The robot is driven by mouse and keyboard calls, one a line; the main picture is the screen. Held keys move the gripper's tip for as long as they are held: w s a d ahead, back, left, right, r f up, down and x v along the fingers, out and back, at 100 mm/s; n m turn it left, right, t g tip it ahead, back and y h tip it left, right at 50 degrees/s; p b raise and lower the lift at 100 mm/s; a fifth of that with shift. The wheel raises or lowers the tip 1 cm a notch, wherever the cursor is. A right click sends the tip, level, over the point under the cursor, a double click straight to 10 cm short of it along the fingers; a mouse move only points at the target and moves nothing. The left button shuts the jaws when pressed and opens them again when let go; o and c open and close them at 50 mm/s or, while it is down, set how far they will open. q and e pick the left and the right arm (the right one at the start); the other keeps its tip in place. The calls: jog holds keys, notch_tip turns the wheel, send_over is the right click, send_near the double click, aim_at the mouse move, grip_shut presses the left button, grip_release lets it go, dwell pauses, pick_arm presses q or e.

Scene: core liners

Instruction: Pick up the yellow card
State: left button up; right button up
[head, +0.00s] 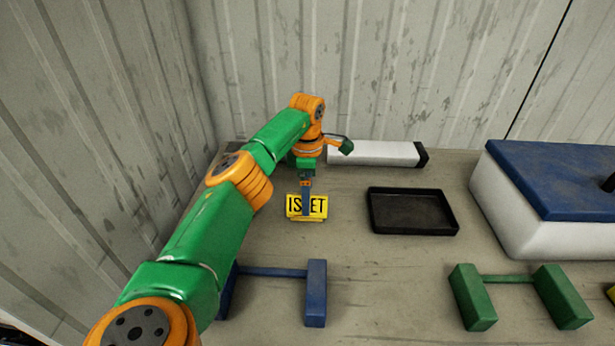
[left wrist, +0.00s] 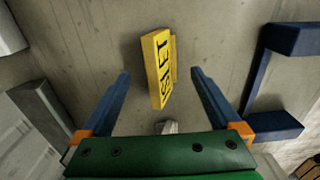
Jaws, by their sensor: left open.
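The yellow card (head: 295,207) has black letters on it and stands on the table, with one of my fingers in front of part of it in the head view. My left gripper (head: 306,207) is at the card, pointing down. In the left wrist view the card (left wrist: 157,68) lies between the lines of the two open blue fingers of the left gripper (left wrist: 160,75), and no contact shows. My right gripper is not in view.
A black tray (head: 412,231) lies right of the card. A white core liner (head: 375,153) lies behind. A blue stand (head: 316,292) and a green stand (head: 473,297) are in front. A blue-lidded white box (head: 555,237) stands at right.

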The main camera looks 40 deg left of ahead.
pick_arm(q)
jog(key=f, duration=0.4)
jog(key=shift+d+p, duration=0.25)
jog(key=shift+p, duration=0.15)
jog(key=shift+w+a+f, duration=0.1)
jog(key=shift+f, duration=0.2)
jog(key=shift+f, duration=0.1)
jog(key=shift+c, duration=0.2)
jog(key=c, duration=1.4)
